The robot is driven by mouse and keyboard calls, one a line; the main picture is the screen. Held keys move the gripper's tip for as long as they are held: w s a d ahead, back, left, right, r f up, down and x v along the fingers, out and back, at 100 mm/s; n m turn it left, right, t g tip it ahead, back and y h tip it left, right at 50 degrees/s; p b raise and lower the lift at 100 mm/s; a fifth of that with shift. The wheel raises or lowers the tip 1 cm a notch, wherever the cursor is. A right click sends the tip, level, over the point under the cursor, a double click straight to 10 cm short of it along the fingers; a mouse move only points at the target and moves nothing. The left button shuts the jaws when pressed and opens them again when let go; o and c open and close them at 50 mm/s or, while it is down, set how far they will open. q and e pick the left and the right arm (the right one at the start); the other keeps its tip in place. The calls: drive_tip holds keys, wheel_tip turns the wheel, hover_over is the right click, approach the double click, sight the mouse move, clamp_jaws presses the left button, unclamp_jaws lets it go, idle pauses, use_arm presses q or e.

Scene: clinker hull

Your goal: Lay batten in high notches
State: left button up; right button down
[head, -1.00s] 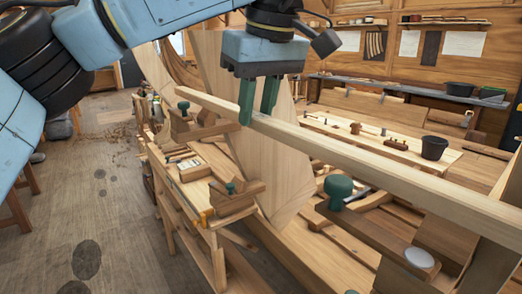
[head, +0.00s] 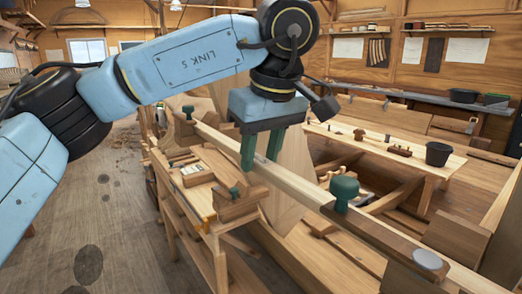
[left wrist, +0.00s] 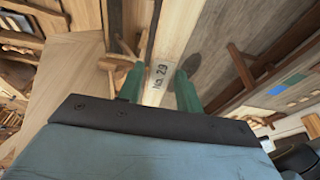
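The long pale batten (head: 304,187) runs from the left block toward the lower right in the head view. My left gripper (head: 261,160) has its green fingers on either side of the batten, shut on it. In the left wrist view the batten, marked No 29 (left wrist: 159,72), lies between the fingertips (left wrist: 159,92). A brown wooden block with a green knob (head: 186,128) is at its far end. A dark brown bar with a larger green knob (head: 370,235) is beside its near part. I cannot tell whether the batten rests in any notch. My right gripper is not in view.
A narrow side bench (head: 215,228) with a wooden plane (head: 236,206) and tools stands left of the batten. A pale bench (head: 385,160) with a black bucket (head: 438,154) stands behind. The floor (head: 100,220) at left is open.

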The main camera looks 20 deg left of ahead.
sight(274, 167)
use_arm(q)
drive_tip(key=shift+o, duration=1)
drive_tip(key=shift+r, duration=0.25)
drive_tip(key=p+v, duration=0.2)
drive_tip(key=v, duration=1)
